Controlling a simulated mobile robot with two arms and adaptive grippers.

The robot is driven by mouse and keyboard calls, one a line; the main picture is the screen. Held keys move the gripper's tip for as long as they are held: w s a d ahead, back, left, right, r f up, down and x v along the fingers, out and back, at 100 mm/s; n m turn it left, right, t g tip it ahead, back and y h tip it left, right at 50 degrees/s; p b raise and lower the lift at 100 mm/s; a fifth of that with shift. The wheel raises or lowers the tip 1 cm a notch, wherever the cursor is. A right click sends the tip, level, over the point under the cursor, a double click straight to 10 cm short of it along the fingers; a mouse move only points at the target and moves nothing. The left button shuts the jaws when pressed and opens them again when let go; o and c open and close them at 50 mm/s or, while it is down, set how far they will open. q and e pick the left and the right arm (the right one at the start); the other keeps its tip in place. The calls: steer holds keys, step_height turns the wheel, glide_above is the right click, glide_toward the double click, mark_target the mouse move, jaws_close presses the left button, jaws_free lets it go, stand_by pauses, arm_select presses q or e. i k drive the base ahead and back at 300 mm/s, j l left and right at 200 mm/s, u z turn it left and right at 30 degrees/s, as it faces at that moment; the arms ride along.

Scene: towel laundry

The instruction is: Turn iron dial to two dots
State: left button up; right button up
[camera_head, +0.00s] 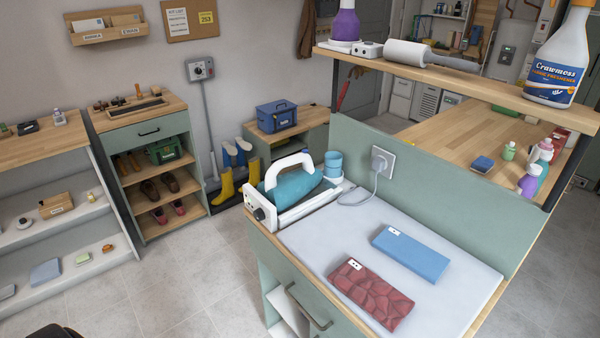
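The iron (290,188), with a teal body and a white handle, rests in a white base (308,208) at the left end of the ironing counter (420,300). A small dark round dial (259,214) shows on the base's left front end. Its markings and setting are too small to read. A cord runs to a wall plug (381,163) on the green panel behind.
A folded red patterned towel (371,292) and a folded blue towel (411,254) lie on the counter's right part. A wooden shelf (450,80) with bottles overhangs the back. The floor to the left is clear.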

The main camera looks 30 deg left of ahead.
mark_target(259, 214)
steer(key=u, duration=1.25)
